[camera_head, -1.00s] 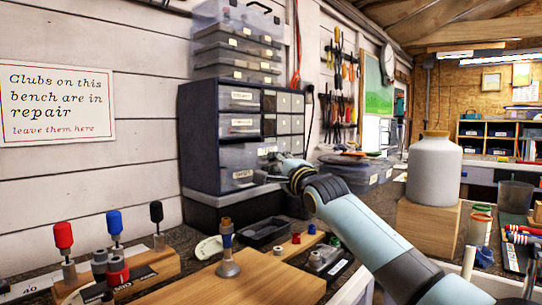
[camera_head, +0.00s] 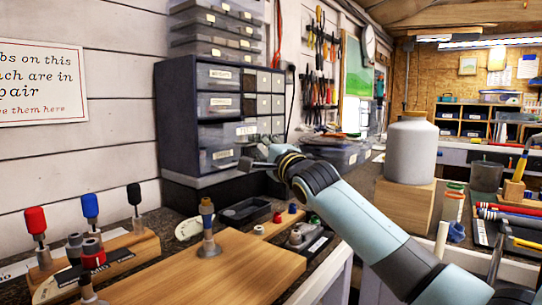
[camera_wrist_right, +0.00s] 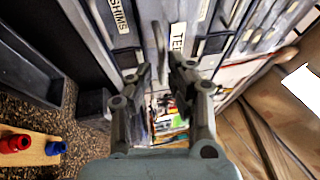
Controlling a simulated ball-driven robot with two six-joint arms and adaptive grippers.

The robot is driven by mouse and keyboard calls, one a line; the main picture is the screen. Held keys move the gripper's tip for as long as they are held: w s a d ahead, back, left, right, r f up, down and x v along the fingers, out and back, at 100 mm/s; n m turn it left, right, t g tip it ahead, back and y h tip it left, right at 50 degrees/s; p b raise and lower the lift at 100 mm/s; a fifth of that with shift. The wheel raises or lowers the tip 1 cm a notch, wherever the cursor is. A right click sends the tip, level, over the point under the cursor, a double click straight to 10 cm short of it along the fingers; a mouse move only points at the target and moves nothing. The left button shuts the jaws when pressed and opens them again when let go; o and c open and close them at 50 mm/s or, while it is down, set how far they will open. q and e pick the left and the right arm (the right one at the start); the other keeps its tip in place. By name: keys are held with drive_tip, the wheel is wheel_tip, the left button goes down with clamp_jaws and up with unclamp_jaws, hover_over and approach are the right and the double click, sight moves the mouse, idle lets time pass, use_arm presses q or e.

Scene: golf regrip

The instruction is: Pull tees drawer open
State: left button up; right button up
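The dark drawer cabinet (camera_head: 203,130) stands against the white wall in the head view. In the right wrist view the tees drawer (camera_wrist_right: 177,42) carries a partly covered TEES label and lies right of a drawer labelled SHIMS (camera_wrist_right: 118,16). My right gripper (camera_head: 255,161) is at the cabinet's lower front. In the wrist view its fingertips (camera_wrist_right: 160,68) are apart, close in front of the tees drawer, with a narrow grey bar, perhaps its handle, between or just beyond them. I cannot tell whether they touch it. The fingers hide part of the drawer front. My left gripper is out of view.
A wooden board (camera_head: 215,265) with an upright club piece lies in front of the cabinet. A small black tray (camera_head: 246,211) sits below my right gripper. A large grey jar (camera_head: 411,150) on a wooden block stands to the right of my arm.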

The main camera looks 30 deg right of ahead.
drive_tip(key=s+f, duration=0.1)
drive_tip(key=s, duration=0.7)
drive_tip(key=shift+s+a+f, duration=0.15)
drive_tip(key=shift+a+f, duration=0.1)
drive_tip(key=shift+a, duration=0.05)
